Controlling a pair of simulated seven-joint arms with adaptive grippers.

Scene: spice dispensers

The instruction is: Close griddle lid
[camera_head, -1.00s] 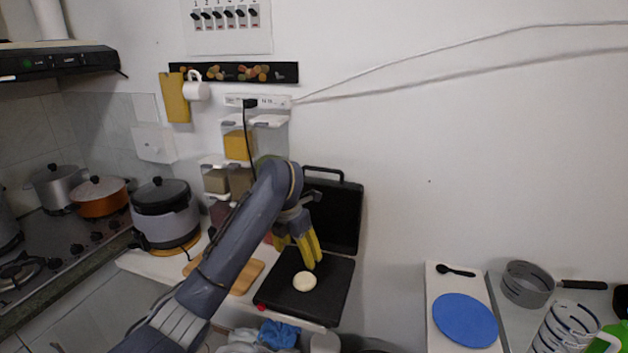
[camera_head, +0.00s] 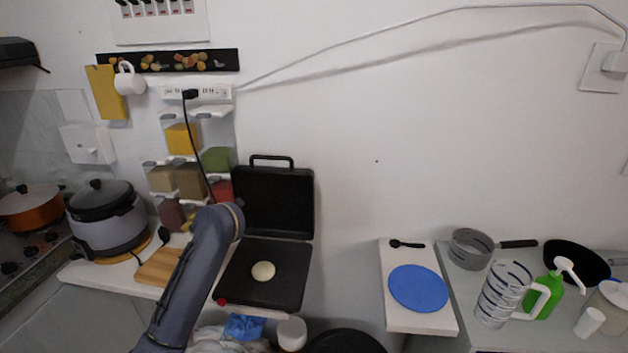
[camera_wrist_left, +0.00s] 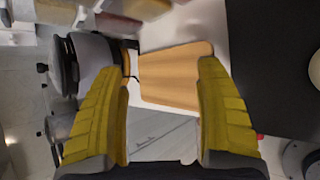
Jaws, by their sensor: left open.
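The black griddle stands open on the white counter. Its lid (camera_head: 273,200) is raised, leaning near the wall, with the handle (camera_head: 272,160) along its top edge. The base plate (camera_head: 285,271) lies flat, with a pale round patty (camera_head: 263,271) on it. My left arm reaches up at the griddle's left side; its gripper is mostly hidden behind the arm in the head view. In the left wrist view the left gripper (camera_wrist_left: 163,66) is open and empty, with yellow fingers over the area of a wooden board (camera_wrist_left: 176,77). The dark griddle (camera_wrist_left: 275,70) is at right there.
Spice dispensers (camera_head: 183,140) hang on the wall left of the lid. A grey cooker (camera_head: 108,225) stands further left. A blue disc (camera_head: 418,288) lies on a white board at right. The wall between the lid and that board is clear.

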